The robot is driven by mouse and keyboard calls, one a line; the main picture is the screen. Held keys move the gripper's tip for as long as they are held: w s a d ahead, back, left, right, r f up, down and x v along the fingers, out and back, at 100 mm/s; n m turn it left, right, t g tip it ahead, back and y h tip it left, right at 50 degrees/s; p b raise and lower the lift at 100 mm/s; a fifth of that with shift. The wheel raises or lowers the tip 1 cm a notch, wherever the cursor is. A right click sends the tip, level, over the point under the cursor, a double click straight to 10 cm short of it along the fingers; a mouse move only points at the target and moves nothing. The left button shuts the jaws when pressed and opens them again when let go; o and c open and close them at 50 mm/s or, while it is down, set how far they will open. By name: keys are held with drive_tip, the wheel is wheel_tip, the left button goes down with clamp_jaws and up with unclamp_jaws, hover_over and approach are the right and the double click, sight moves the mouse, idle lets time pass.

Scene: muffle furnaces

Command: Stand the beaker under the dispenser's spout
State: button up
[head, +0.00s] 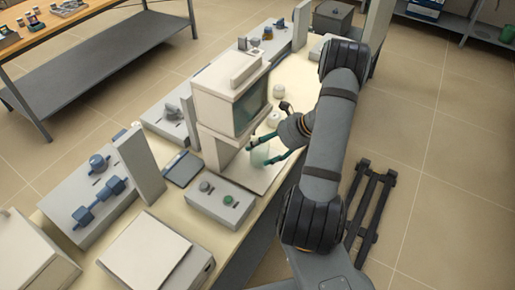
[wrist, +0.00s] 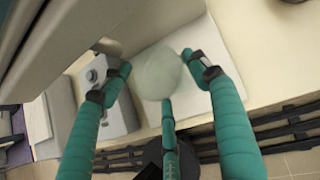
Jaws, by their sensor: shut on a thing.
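The beaker (head: 260,157) is a pale, greenish translucent vessel low in front of the dispenser (head: 228,100). In the wrist view the beaker (wrist: 157,75) shows as a round shape from above, between the green fingers. My gripper (head: 272,151) is shut on it; the gripper (wrist: 165,95) also shows in the wrist view. The dispenser is a tall cream box with a dark front panel and an open bay below. The beaker is by the bay, over a white base plate (head: 262,181). I cannot tell whether it touches the plate. The spout is not clearly visible.
Two white round containers (head: 274,119) are behind the gripper. A dark flat tablet (head: 183,168) and blue-knobbed units (head: 98,195) lie further left. Dark rails (head: 372,205) lie on the floor at right.

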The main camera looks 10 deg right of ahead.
drive_tip(key=shift+w+a+f+p, duration=0.15)
drive_tip(key=shift+w+a+f, duration=0.1)
drive_tip(key=shift+a, duration=0.25)
drive_tip(key=shift+w+a+f+p, duration=0.15)
drive_tip(key=shift+w+a, duration=0.1)
drive_tip(key=shift+a, duration=0.25)
drive_tip(key=shift+f, duration=0.3)
drive_tip(key=shift+d, duration=0.2)
drive_tip(key=shift+a+f, duration=0.1)
drive_tip(key=shift+f, duration=0.05)
drive_tip(key=o, duration=1.2)
drive_tip(key=shift+o, duration=0.5)
